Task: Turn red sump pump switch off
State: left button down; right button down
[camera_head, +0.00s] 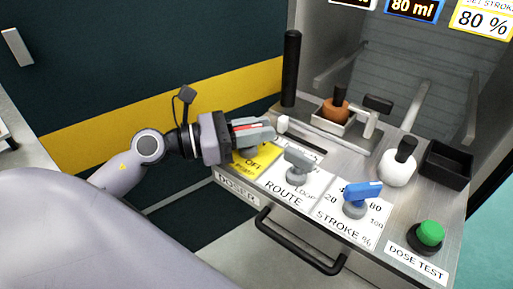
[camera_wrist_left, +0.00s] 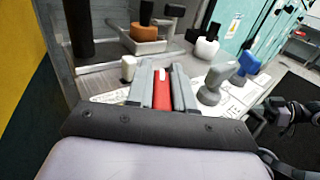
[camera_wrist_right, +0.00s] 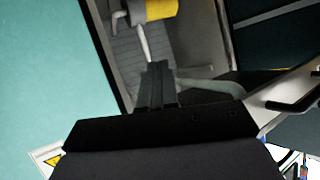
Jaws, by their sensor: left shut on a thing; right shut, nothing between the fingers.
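The red switch (camera_head: 262,131) is on the left part of the metal panel, above a yellow label (camera_head: 256,161) that reads OFF. My left gripper (camera_head: 264,133) is shut on the red switch handle. In the left wrist view the red handle (camera_wrist_left: 162,90) stands between the two grey fingers, with a pale mark at its tip. The fingers hide the switch base and part of the label, so I cannot tell its exact setting. My right gripper (camera_wrist_right: 158,75) is shut and empty, away from the switch.
Right of the switch stand a grey ROUTE knob (camera_head: 298,163), a blue STROKE knob (camera_head: 361,197) and a green DOSE TEST button (camera_head: 430,234). Behind are a black post (camera_head: 290,68), an orange-brown bottle (camera_head: 335,110) and a white bottle (camera_head: 398,168). A black handle (camera_head: 298,243) runs below the panel.

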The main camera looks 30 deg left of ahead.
pick_arm(q)
jog(key=m+g+h+b, duration=0.1)
jog(key=b, duration=0.1)
jog(key=m+g+h+b, duration=0.1)
jog(key=b, duration=0.1)
jog(key=shift+s+d+f+g, duration=0.1)
jog(key=shift+f+g, duration=0.15)
jog(key=shift+g, duration=0.05)
jog(key=shift+r+m+g+h+b, duration=0.1)
jog(key=shift+m+g+h+b, duration=0.3)
jog(key=shift+h, duration=0.1)
jog(key=shift+s+r, duration=0.1)
pick_arm(e)
jog(key=shift+w+a+f+t+y, duration=0.2)
jog(key=shift+a+f+t+y, duration=0.1)
jog(key=shift+a+y, duration=0.2)
jog(key=shift+w+a+f+t+y, duration=0.15)
jog(key=shift+a+f+t+y, duration=0.1)
jog(key=shift+a+y, duration=0.25)
jog(key=shift+a, duration=0.1)
pick_arm(q)
jog(key=c, duration=1.1)
grip_release()
jog(key=shift+r, duration=0.1)
pick_arm(e)
jog(key=shift+r, duration=0.1)
